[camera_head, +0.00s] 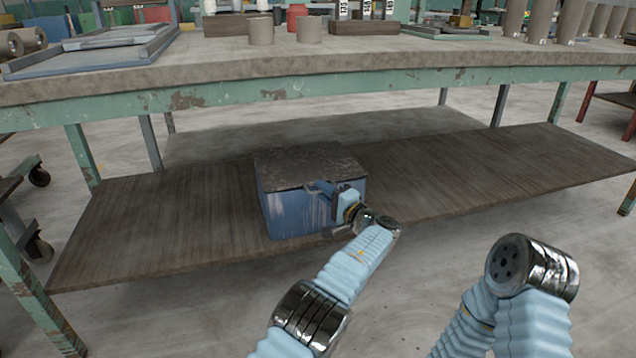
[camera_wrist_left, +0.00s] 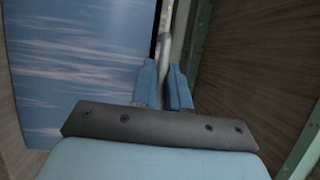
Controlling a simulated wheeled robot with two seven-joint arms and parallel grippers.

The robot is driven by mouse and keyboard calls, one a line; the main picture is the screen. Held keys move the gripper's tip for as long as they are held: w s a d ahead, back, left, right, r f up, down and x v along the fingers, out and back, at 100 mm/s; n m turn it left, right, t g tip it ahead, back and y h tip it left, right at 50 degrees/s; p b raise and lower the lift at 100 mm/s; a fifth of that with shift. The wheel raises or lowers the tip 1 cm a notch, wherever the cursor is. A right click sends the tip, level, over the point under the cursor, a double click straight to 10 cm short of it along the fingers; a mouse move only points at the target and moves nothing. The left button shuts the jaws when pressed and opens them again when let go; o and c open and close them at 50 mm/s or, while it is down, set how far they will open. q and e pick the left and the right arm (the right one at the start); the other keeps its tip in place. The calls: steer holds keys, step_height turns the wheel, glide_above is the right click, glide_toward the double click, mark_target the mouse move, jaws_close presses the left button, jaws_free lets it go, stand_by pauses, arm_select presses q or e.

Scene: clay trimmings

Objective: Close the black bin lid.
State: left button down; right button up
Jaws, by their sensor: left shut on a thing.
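The blue bin (camera_head: 285,215) stands on the low wooden shelf under the workbench. Its black lid (camera_head: 305,165) lies roughly flat across the top; whether a small gap is left under its edge I cannot tell. My left gripper (camera_head: 322,188) is at the bin's front right, just below the lid's front edge. In the left wrist view my left gripper (camera_wrist_left: 164,75) has its blue fingers close together around a thin grey piece (camera_wrist_left: 165,48), whose link to the lid is hidden. The bin's blue wall (camera_wrist_left: 75,70) fills the left there. My right gripper is outside the picture.
The low shelf (camera_head: 470,165) is bare to the right of the bin. A green bench leg (camera_head: 82,155) stands left of the bin.

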arm_select(q)
steer(key=shift+f, duration=0.65)
steer(key=c, duration=1.2)
jaws_free()
steer(key=shift+f, duration=0.1)
steer(key=p+v, duration=0.1)
steer(key=v, duration=1.2)
steer(key=shift+s+d+f, duration=0.15)
steer(key=shift+s+f, duration=0.05)
steer(key=shift+s, duration=0.05)
